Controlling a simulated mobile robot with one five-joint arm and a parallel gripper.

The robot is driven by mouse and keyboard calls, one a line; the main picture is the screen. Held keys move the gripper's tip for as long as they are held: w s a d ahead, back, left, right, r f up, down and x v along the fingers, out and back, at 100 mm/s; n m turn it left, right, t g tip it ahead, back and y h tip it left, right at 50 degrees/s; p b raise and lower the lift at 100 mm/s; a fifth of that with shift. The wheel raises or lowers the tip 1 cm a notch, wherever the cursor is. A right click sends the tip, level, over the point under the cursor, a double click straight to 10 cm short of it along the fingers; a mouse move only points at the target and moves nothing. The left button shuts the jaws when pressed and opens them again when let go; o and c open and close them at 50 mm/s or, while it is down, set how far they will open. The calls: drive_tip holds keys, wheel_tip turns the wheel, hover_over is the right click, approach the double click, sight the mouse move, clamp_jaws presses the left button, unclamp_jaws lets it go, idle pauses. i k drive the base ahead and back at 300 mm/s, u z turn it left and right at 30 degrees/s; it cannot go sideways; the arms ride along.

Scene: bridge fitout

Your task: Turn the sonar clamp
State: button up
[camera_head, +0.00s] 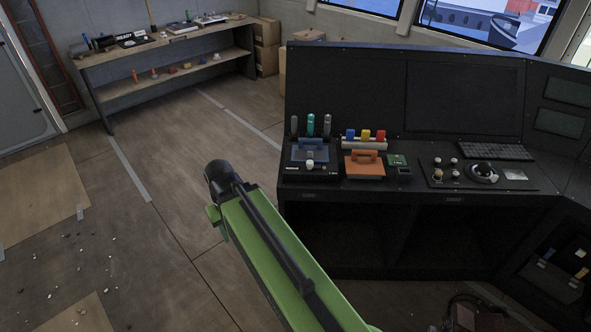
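No label that I can read marks the sonar clamp, so I cannot tell which part it is. On the black console (345,85), a blue piece with a handle (309,154) sits on a dark panel, with a white knob (310,164) at its front and grey and teal upright levers behind. An orange block with a handle (365,164) sits to its right. My green arm reaches up from the bottom, left of the console, ending in a black rounded joint. My gripper's fingers do not show.
A keyboard (495,151) and a knob panel (478,178) lie farther right. Blue, yellow and red pieces stand behind the orange block. A workbench (165,45) with small items stands at the back left. Debris litters the left floor; the floor between bench and console is clear.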

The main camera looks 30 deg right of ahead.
sight(309, 165)
drive_tip(key=u, duration=0.1)
drive_tip(key=i, duration=1.15)
drive_tip(key=z, duration=0.15)
drive_tip(key=k, duration=0.75)
drive_tip(key=z, duration=0.25)
drive_tip(key=i, duration=0.8)
drive_tip(key=u, duration=0.15)
